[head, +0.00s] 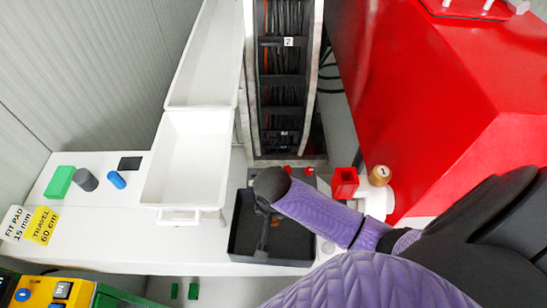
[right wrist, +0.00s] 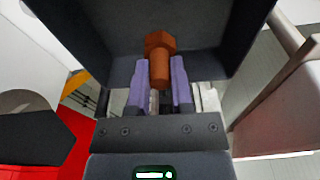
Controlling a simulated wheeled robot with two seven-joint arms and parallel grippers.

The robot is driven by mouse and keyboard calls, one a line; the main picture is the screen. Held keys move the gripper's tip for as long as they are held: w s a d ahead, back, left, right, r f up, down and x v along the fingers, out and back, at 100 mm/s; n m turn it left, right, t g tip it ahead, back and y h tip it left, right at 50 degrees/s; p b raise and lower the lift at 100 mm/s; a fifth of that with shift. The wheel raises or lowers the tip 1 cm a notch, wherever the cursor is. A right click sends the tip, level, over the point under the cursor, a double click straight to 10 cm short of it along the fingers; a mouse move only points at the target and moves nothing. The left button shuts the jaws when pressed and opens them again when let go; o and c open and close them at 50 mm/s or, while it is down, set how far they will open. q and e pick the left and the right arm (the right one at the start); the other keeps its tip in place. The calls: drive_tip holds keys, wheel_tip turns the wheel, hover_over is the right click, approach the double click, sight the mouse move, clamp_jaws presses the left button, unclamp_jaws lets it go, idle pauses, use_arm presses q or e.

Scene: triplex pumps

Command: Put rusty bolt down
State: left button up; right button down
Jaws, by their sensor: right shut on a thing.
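The rusty bolt (right wrist: 160,60) shows in the right wrist view, orange-brown with a hex head and a shank. My right gripper (right wrist: 160,92) is shut on it, with a purple finger on each side of the shank. In the head view my right gripper (head: 264,240) hangs over the black tray (head: 240,250) on the white bench, and the bolt cannot be made out there. Dark tray surfaces (right wrist: 100,50) fill the background behind the bolt. Whether the bolt touches the tray I cannot tell. My left gripper is not in view.
White bins (head: 185,160) stand left of the black tray. A red block (head: 345,182) and a brass cylinder (head: 380,175) are to its right, near the large red machine (head: 430,110). A green block (head: 60,181) and grey and blue cylinders lie at the left.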

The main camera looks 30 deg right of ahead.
sight(273, 222)
drive_tip(key=f, duration=0.2)
drive_tip(key=f+b, duration=0.1)
drive_tip(key=f, duration=0.2)
drive_tip(key=shift+s+a+f, duration=0.15)
drive_tip(key=shift+s+f, duration=0.05)
drive_tip(key=shift+f, duration=0.1)
drive_tip(key=shift+w+f, duration=0.1)
drive_tip(key=shift+f, duration=0.15)
drive_tip(key=shift+f, duration=0.1)
drive_tip(key=c, duration=0.5)
unclamp_jaws()
drive_tip(key=r+p, duration=0.1)
drive_tip(key=r, duration=0.3)
drive_tip(key=s+r+p, duration=0.1)
drive_tip(key=r, duration=0.3)
drive_tip(key=a+r+p, duration=0.1)
drive_tip(key=r, duration=0.3)
drive_tip(key=shift+s+r, duration=0.1)
drive_tip(key=shift+s, duration=0.15)
